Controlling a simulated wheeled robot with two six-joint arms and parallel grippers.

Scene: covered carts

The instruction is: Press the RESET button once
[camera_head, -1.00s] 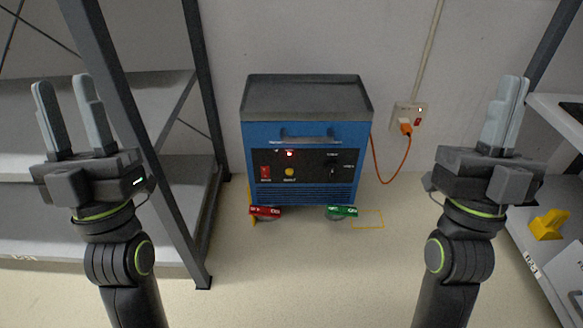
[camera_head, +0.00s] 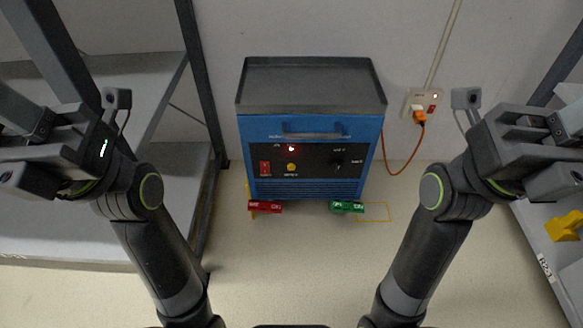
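A blue cart (camera_head: 225,0) is not at the top edge; the blue machine (camera_head: 258,130) stands against the wall in the middle, with a black control panel (camera_head: 318,158) on its front. A yellow round button (camera_head: 291,167) sits on the panel, with a label below it too small to read surely. A red switch (camera_head: 265,168) is left of it, a lit red lamp (camera_head: 291,149) above, and a dark knob (camera_head: 337,160) to the right. My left gripper (camera_head: 15,145) is at the left edge and my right gripper (camera_head: 570,150) at the right edge, both far from the panel, their fingertips largely out of view.
Grey shelves (camera_head: 150,90) stand left, and another shelf (camera_head: 545,235) with a yellow object (camera_head: 565,226) stands right. An orange cable (camera_head: 405,160) runs to a wall socket (camera_head: 420,103). The floor in front is clear.

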